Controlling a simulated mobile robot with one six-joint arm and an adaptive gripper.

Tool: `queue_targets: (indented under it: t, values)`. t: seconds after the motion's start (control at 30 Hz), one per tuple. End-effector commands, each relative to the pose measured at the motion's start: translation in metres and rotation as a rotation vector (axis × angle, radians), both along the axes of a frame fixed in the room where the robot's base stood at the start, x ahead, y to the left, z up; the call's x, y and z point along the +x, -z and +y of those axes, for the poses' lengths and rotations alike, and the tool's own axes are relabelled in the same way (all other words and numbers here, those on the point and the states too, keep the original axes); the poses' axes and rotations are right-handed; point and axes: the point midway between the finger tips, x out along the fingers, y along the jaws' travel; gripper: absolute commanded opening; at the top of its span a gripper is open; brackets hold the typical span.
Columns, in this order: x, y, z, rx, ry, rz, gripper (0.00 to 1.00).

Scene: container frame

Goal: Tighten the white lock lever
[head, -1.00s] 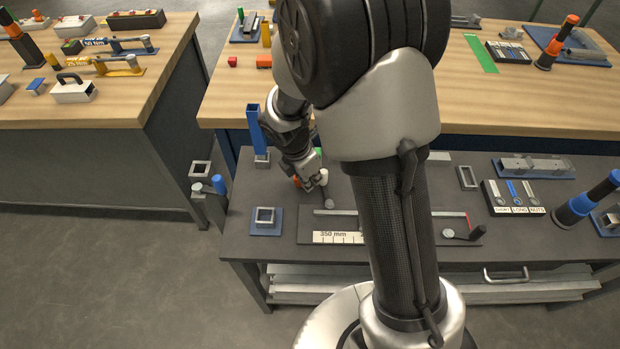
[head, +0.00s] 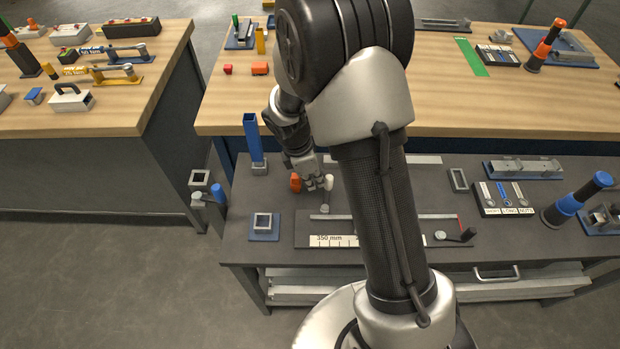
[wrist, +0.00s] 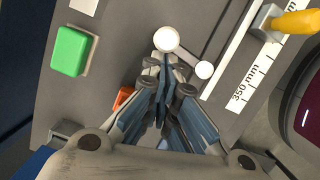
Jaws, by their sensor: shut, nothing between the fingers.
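The white lock lever shows in the head view as a white knob (head: 329,182) on a thin arm above a round pivot (head: 324,209), at the left end of the measuring fixture (head: 302,232). In the wrist view the white knob (wrist: 166,39) is just beyond my fingertips, with the pale pivot (wrist: 204,69) to its right. My gripper (head: 318,185) is shut and empty, with its fingertips (wrist: 162,68) right beside the knob on its left in the head view. I cannot tell whether they touch it.
An orange object (head: 295,182) is close to my gripper's left. A blue upright tube (head: 252,137) stands farther left. A dark-knobbed lever (head: 469,234) is at the fixture's right end. The wrist view shows a green block (wrist: 70,51) and a yellow handle (wrist: 297,23).

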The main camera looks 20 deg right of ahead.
Motion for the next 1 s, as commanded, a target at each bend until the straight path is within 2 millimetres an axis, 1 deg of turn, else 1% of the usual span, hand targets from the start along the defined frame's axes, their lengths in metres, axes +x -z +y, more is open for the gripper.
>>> queue_targets:
  t: [0.2,0.5,0.73,1.0]
  values:
    - [0.001,-0.002,-0.013,0.0,0.208,0.0,0.0]
    - [-0.001,-0.001,-0.028,0.0,0.453,0.0,0.0]
    - [-0.004,0.0,-0.034,0.0,0.574,0.001,0.0]
    - [-0.005,0.0,-0.038,0.0,0.638,0.0,0.0]
